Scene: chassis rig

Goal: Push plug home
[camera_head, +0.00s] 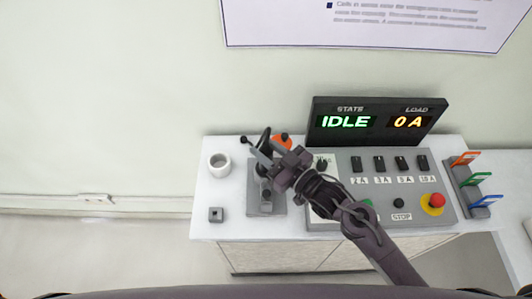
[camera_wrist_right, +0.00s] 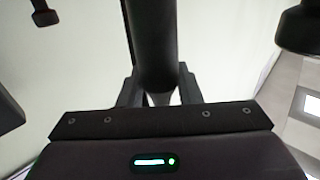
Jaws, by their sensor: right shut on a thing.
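My right gripper (camera_head: 262,160) is over the left part of the bench, above a grey plate (camera_head: 280,207) beside the control panel. It is shut on a dark cylinder, which looks like the plug; in the right wrist view this plug (camera_wrist_right: 152,45) runs up between the fingers. In the head view the gripper covers much of it and of the plate. A dark rounded part (camera_head: 266,194) shows on the plate just below the gripper. I cannot tell how deep the plug sits. My left gripper is not in view.
The control panel (camera_head: 380,190) has several black switches and a red stop button (camera_head: 436,201). The display (camera_head: 378,121) behind it reads IDLE and 0 A. A rack (camera_head: 468,196) with coloured tags stands right.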

